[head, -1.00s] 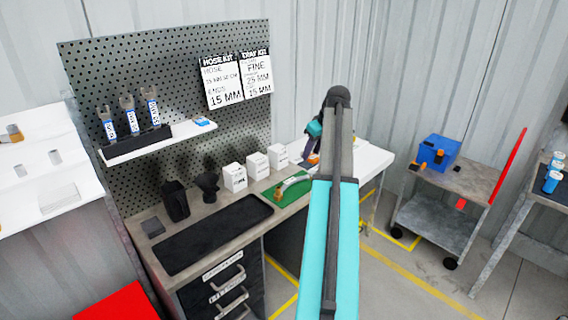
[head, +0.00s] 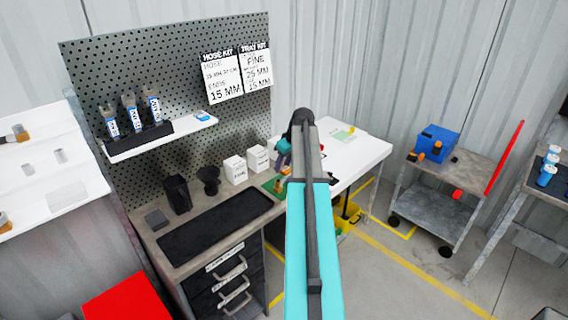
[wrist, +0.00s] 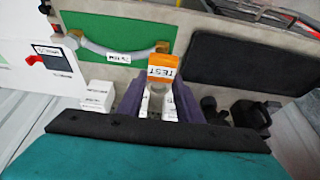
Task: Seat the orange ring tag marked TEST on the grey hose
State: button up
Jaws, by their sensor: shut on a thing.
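In the wrist view the orange ring tag (wrist: 163,66), marked TEST, is between the purple fingertips of my gripper (wrist: 159,88), which is shut on it. The grey hose (wrist: 102,52) lies curved on a green mat (wrist: 125,28), with a white label on it and a brass-coloured end (wrist: 162,47) just beyond the tag. The tag appears close to that end; I cannot tell whether they touch. In the head view my arm hides most of the hose, and the green mat (head: 272,187) shows only in part.
A black mat (head: 213,231) covers the bench's front left. White boxes (head: 234,169) and black holders (head: 177,194) stand along the back. A shelf with bottles (head: 132,115) overhangs the bench on the pegboard. A white table (head: 362,153) adjoins at right.

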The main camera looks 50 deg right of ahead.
jog(key=shift+f+b, duration=1.65)
jog(key=shift+f, duration=1.2)
dwell(0.5)
jog(key=shift+f+b, duration=1.4)
jog(key=shift+f, duration=0.9)
dwell(0.8)
jog(key=o, duration=1.1)
jog(key=shift+o, duration=0.2)
jog(key=shift+r, duration=0.15)
jog(key=shift+b+v, duration=1.65)
jog(key=shift+v, duration=5.15)
